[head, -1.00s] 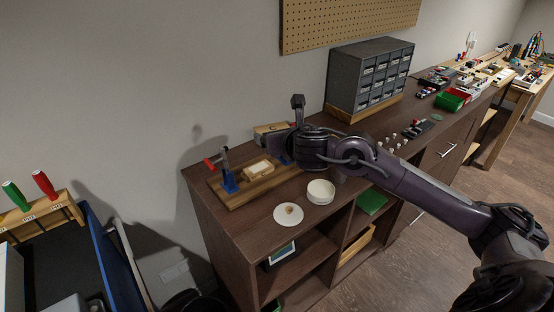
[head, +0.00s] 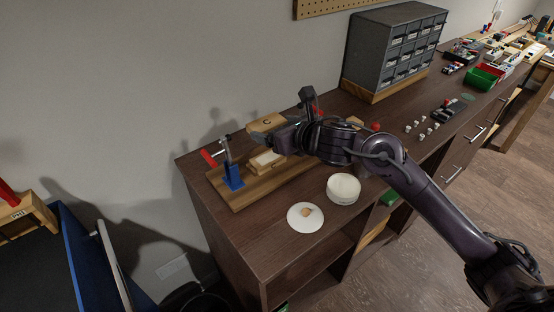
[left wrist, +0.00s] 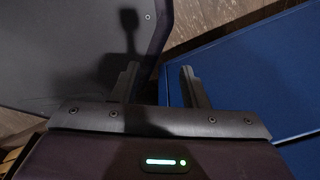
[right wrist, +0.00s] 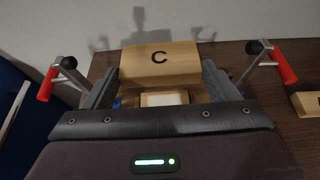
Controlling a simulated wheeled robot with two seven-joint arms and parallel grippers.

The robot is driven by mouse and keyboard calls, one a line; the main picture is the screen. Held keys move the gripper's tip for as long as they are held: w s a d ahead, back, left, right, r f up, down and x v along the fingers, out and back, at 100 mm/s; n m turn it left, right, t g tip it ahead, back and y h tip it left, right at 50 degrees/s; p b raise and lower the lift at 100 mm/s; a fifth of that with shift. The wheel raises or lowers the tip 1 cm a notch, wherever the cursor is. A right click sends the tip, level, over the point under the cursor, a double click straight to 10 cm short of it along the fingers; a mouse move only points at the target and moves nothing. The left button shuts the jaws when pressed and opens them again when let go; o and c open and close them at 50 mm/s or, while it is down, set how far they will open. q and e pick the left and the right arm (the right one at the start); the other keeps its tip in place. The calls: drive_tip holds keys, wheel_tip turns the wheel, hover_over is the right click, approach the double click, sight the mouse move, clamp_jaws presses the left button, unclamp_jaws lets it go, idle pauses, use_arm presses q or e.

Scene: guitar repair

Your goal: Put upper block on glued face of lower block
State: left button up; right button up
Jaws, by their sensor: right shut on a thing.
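The upper block (head: 264,123), light wood and marked "C" in the right wrist view (right wrist: 160,64), is held in my right gripper (right wrist: 158,82). The gripper is shut on it, one finger at each side. The lower block (head: 266,160) has a pale top face and sits on the wooden base board (head: 240,200). The upper block is above and apart from it in the head view. The lower block's pale face (right wrist: 165,98) shows just below the held block in the right wrist view. My left gripper (left wrist: 160,85) is open and empty, away from the bench.
A blue clamp (head: 232,177) with a red handle (head: 208,158) stands left of the lower block. Another red clamp handle (right wrist: 283,66) is on the right. A white tub (head: 343,189) and round lid (head: 305,218) are in front. A grey drawer cabinet (head: 395,50) stands behind.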

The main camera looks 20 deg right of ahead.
wheel_tip(320, 180, down, 5)
drive_tip(key=shift+r, duration=0.15)
drive_tip(key=shift+f, duration=0.25)
wheel_tip(320, 180, down, 4)
drive_tip(key=shift+r, duration=0.2)
drive_tip(key=shift+f, duration=0.25)
use_arm(q)
drive_tip(key=shift+w+f, duration=0.1)
drive_tip(key=shift+w, duration=0.7)
